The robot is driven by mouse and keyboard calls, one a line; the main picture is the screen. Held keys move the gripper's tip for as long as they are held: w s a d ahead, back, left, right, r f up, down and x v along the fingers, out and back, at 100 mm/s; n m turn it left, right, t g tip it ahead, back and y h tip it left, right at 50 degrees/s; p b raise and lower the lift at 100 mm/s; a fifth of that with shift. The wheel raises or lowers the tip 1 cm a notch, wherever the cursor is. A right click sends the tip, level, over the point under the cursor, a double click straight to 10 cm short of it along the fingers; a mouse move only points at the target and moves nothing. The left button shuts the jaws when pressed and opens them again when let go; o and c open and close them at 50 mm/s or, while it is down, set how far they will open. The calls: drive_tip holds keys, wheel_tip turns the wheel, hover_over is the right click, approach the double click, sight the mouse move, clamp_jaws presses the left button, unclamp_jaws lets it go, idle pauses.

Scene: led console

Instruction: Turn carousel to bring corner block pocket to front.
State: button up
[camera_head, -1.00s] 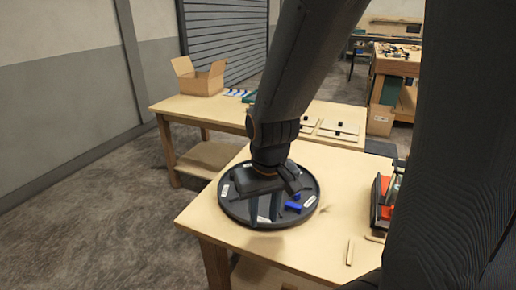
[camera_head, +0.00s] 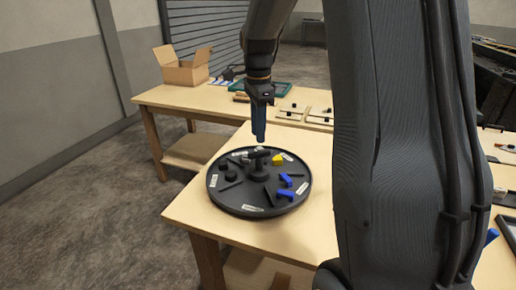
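The carousel (camera_head: 222,204) is a round black turntable on the near wooden table, with dividers, white labels and a raised centre knob (camera_head: 259,153). A yellow block (camera_head: 278,160) lies in its back right part. Blue blocks (camera_head: 286,194) lie in pockets at the right and front right. Small black pieces (camera_head: 226,165) lie at the left. The labels are too small to read, so I cannot tell which pocket is the corner block one. My gripper (camera_head: 258,137) points down above the knob, apparently clear of it. Its fingers overlap edge-on, so their opening is hidden.
A second wooden table behind holds an open cardboard box (camera_head: 183,66), a green-edged tray (camera_head: 272,88) and light plates with black knobs (camera_head: 291,112). My arm hides much of the right side. The near table is bare in front of the carousel.

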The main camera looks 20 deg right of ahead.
sight(258, 152)
wheel_tip(258, 152, down, 7)
drive_tip(key=shift+r+p, duration=0.2)
drive_tip(key=shift+p, duration=0.45)
clamp_jaws()
